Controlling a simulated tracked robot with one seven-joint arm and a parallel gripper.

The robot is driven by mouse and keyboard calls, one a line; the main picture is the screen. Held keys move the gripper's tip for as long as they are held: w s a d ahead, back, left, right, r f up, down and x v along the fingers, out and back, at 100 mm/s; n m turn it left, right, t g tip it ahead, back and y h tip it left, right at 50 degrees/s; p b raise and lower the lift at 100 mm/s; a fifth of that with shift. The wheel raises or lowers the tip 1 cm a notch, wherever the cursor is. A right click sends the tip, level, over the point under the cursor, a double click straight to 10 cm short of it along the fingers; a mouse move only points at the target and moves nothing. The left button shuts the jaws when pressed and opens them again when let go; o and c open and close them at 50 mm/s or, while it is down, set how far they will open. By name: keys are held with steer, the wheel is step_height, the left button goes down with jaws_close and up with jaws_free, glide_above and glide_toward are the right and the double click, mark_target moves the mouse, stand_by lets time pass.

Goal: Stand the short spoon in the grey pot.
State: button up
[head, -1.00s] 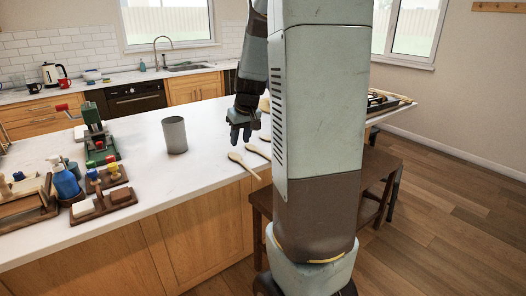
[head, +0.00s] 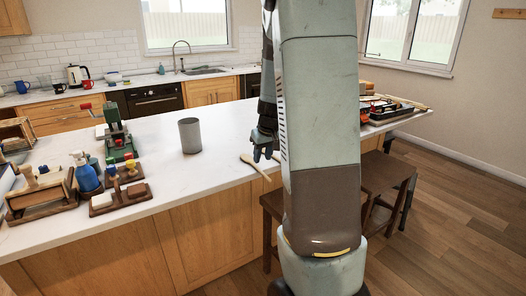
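The grey pot (head: 190,136) stands upright on the white counter, left of my gripper. A wooden spoon (head: 254,166) lies near the counter's front edge, its bowl end to the left. My gripper (head: 265,157) points down close above the counter by this spoon, with its fingers apart and nothing visible between them. I cannot tell whether it touches the spoon. My arm and column hide the counter to the right, including any second spoon, so I cannot compare lengths.
A tray of tools (head: 390,108) lies at the right end. The counter around the pot is clear.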

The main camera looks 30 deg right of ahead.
mark_target(262, 172)
steer(key=shift+f, duration=3.3)
jaws_close()
steer(key=w+v, duration=0.1)
steer(key=v, duration=1.9)
steer(key=shift+r, duration=0.4)
stand_by(0.3)
steer(key=shift+s+d, duration=0.1)
stand_by(0.5)
